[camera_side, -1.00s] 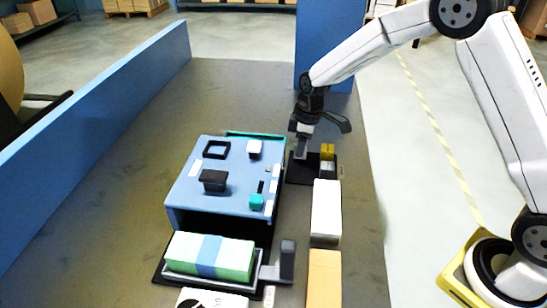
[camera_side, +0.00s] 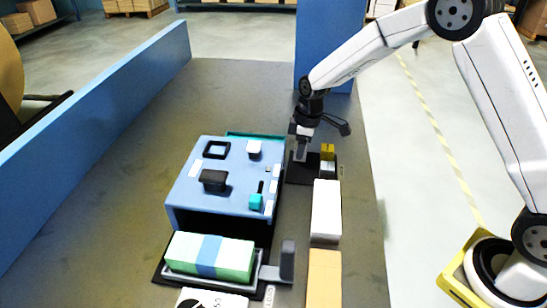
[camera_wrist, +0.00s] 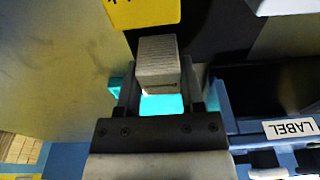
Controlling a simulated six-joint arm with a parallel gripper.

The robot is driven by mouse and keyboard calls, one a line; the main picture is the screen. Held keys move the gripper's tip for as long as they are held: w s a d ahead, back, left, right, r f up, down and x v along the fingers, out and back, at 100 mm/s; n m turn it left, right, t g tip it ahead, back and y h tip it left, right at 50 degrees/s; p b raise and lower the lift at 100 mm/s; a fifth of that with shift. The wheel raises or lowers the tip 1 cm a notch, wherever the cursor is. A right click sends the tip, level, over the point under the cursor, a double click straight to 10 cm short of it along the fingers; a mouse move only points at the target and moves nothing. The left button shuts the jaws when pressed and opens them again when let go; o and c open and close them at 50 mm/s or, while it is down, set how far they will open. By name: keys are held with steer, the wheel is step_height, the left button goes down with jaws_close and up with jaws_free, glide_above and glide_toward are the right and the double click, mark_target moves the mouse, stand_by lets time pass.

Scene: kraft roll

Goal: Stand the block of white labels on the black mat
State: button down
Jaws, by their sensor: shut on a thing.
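My gripper (camera_wrist: 160,98) is shut on the block of white labels (camera_wrist: 158,62), a stack with fine layer lines that looks grey in shade in the wrist view. In the side view, my gripper (camera_side: 302,140) is at the far left part of the black mat (camera_side: 302,174), beside the blue machine. The held block is small and partly hidden by my gripper there. I cannot tell whether its bottom touches the mat. The mat also shows dark behind the block in the wrist view (camera_wrist: 205,30).
A yellow block (camera_side: 328,150) stands at the mat's right side, with a pale block in front of it. The blue machine (camera_side: 225,180) is close on the left. A white block (camera_side: 326,210) and a tan block (camera_side: 324,280) lie nearer the camera.

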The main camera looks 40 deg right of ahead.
steer(key=shift+c, duration=0.7)
jaws_free()
steer(key=shift+s+d+r, duration=0.1)
steer(key=shift+r, duration=1.2)
steer(key=shift+s+d+r, duration=0.15)
steer(key=shift+r, duration=1.1)
steer(key=shift+s+d+r, duration=0.1)
steer(key=shift+r, duration=1.2)
steer(key=s+f+m, duration=0.1)
steer(key=s+m, duration=0.2)
steer(key=s, duration=0.4)
steer(key=s+f+m+t, duration=0.1)
steer(key=s+m, duration=0.2)
steer(key=s, duration=0.4)
steer(key=s+m+h, duration=0.1)
steer(key=s+m, duration=0.2)
steer(key=s, duration=0.4)
steer(key=shift+s+d+f+t, duration=0.3)
steer(key=shift+s+d+f, duration=0.05)
steer(key=shift+f, duration=0.05)
